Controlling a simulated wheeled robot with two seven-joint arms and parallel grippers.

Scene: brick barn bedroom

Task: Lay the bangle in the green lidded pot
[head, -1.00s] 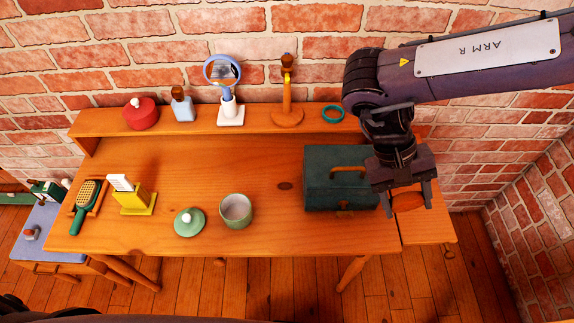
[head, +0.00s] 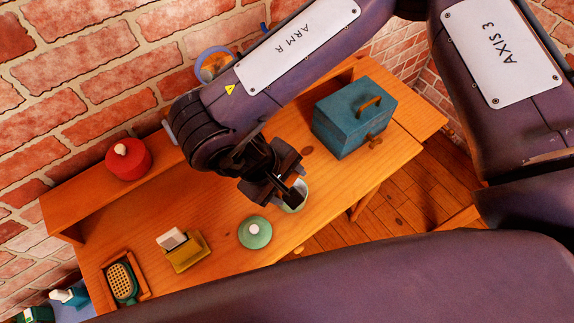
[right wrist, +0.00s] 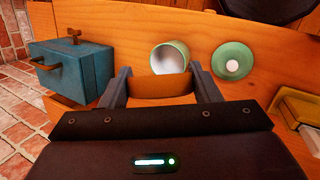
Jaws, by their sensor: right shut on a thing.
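My right gripper (head: 286,190) is over the dressing table, in front of and above the green pot (head: 303,190), hiding part of it. In the right wrist view the gripper (right wrist: 165,88) is shut on an orange-brown band, which I take to be the bangle (right wrist: 160,90). The pot (right wrist: 170,57) is uncovered and its pale inside shows just beyond the band. Its green lid (head: 254,232) with a white knob lies on the table beside the pot; it also shows in the right wrist view (right wrist: 232,60). My left gripper is not in view.
A teal box (head: 345,125) with a handle stands right of the pot. A yellow holder (head: 185,255) and a green brush (head: 122,283) in a tray lie to the left. A red pot (head: 128,158) stands on the raised shelf; a blue-rimmed mirror (head: 205,62) is partly behind my arm.

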